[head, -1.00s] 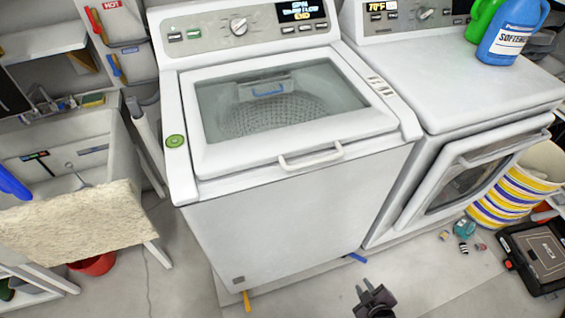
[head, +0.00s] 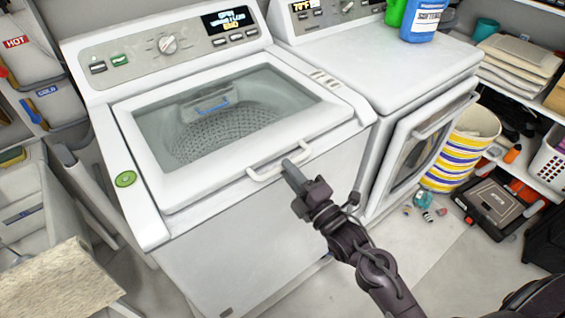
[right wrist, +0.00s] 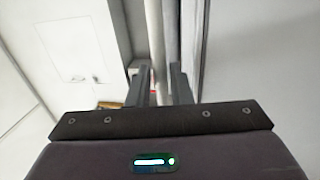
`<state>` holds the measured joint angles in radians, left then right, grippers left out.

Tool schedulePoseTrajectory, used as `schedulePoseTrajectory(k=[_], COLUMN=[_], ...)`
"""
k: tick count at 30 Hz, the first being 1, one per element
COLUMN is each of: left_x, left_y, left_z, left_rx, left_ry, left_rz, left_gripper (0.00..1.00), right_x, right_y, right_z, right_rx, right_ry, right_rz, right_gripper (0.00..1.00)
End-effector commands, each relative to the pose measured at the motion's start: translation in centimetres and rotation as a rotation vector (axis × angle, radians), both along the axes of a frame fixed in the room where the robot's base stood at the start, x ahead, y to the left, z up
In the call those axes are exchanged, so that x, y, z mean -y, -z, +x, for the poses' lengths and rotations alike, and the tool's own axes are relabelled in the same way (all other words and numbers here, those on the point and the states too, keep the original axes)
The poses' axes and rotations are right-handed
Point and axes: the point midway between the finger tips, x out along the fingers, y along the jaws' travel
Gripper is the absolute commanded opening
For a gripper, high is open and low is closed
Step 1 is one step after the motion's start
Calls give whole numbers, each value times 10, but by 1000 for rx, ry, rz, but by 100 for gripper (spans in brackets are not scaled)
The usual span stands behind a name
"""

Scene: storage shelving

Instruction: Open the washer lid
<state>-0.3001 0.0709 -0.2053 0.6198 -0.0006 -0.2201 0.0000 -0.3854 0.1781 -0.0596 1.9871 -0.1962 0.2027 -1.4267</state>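The white washer (head: 225,250) stands in the middle of the head view. Its lid (head: 190,165), a white frame around a clear window, lies flat and closed, with the drum showing through. The light handle (head: 268,172) sticks out from the lid's front edge. My right gripper (head: 291,170) is at the right part of this handle, its fingers partly overlapping in the head view. In the right wrist view the two fingers (right wrist: 160,85) are apart, with pale bar-like edges between and beyond them. I cannot tell whether they touch the handle. My left gripper is not in view.
A dryer (head: 400,65) stands right of the washer, with a blue softener bottle (head: 424,18) on top. A sink (head: 30,195) with a beige slab (head: 55,285) is at the left. A striped bucket (head: 462,150) and a black case (head: 500,208) are on the floor at right.

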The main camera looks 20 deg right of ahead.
Motion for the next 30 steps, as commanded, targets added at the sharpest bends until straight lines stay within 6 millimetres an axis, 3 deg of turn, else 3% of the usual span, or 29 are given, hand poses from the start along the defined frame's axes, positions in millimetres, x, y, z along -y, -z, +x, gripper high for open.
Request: schedulePoseTrajectory(k=[6, 15, 20, 30], left_x=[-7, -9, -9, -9], left_y=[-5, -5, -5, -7], left_z=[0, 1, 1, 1], left_rx=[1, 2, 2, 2], left_ry=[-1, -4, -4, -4], left_rz=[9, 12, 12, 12], left_gripper=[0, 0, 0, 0], right_x=[-7, -8, -8, -8], right_y=[-4, -3, -3, -6], right_z=[20, 22, 22, 23], right_rx=[-1, -3, -3, -2], right_ry=[2, 1, 1, 1], right_rz=[1, 1, 1, 0], right_gripper=[19, 19, 0, 0])
